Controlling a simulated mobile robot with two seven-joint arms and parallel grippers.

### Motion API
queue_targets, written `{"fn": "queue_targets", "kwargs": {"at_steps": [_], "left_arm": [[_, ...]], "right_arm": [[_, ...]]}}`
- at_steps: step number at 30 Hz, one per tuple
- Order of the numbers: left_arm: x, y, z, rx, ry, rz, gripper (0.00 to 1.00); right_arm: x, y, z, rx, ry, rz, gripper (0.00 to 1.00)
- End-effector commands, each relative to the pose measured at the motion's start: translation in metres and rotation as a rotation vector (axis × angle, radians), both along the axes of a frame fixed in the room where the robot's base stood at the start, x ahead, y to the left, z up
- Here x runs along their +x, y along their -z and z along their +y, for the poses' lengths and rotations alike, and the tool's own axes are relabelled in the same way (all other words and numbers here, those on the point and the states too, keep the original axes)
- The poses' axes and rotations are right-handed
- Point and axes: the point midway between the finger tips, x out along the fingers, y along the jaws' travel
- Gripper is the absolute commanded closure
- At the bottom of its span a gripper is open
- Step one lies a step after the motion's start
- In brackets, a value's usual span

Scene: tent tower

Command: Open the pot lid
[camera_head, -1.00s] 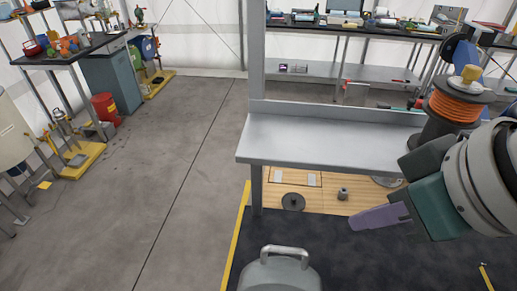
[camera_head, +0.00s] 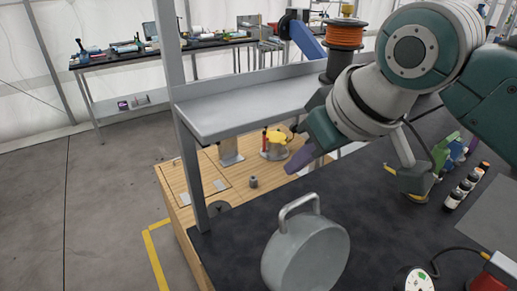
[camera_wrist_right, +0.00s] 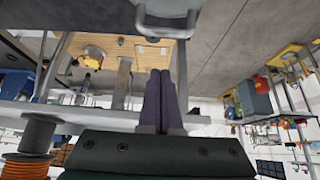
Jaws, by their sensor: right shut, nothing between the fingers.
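A grey round metal pot lid (camera_head: 308,255) with a bent bar handle (camera_head: 298,203) shows at the bottom centre of the head view, at the edge of the dark worktop. Its round face appears tilted there; any pot under it cannot be made out. The handle also shows at the top of the right wrist view (camera_wrist_right: 166,32). My right gripper (camera_head: 292,168) has purple fingers pressed together, shut and empty, appearing just above the handle in the head view, apart from it. The fingers also show in the wrist view (camera_wrist_right: 160,76). My left gripper is not in view.
A grey metal shelf (camera_head: 245,103) on a post stands behind the lid, with an orange spool (camera_head: 345,35) at its right end. A wooden board (camera_head: 180,190) lies below it.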

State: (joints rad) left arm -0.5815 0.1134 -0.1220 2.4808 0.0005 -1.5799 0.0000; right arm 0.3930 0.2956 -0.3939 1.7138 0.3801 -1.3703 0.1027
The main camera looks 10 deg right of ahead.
Motion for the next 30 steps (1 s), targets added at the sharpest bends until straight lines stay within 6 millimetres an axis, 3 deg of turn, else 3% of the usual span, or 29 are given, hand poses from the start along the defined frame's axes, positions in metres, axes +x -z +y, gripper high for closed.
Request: {"fn": "queue_targets", "kwargs": {"at_steps": [12, 18, 30], "left_arm": [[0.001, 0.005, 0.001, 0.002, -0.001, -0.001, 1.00], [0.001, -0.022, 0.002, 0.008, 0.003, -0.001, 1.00], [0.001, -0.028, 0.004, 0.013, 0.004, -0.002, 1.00]], "right_arm": [[0.034, 0.055, 0.013, -0.001, -0.001, 0.001, 1.00], [0.008, 0.047, 0.003, -0.002, -0.001, 0.001, 1.00], [-0.005, 0.050, -0.002, -0.001, 0.000, -0.001, 1.00]]}}
